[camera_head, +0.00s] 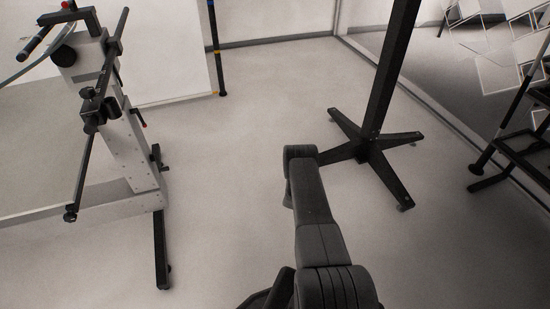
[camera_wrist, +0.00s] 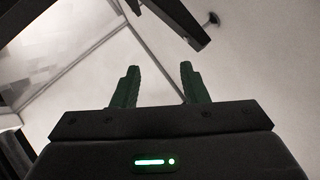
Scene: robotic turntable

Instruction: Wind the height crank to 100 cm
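My gripper (camera_wrist: 159,72) shows in the wrist view with its two dark green fingers apart and nothing between them. In the head view my arm reaches forward from the bottom centre, and the fingers cannot be made out. A white-and-grey column stand (camera_head: 125,140) with black fittings is at the left in the head view. A small red-tipped lever (camera_head: 139,117) sticks out of its right side, and a black bar with a red end (camera_head: 67,5) is at its top. I cannot tell which part is the height crank. No height reading is legible. My gripper touches none of these.
A black post on a star-shaped base (camera_head: 372,143) stands right of my arm. A dark rack (camera_head: 520,140) is at the right edge. A white panel (camera_head: 160,50) stands behind the column. Open floor (camera_head: 225,190) lies between the column and my arm.

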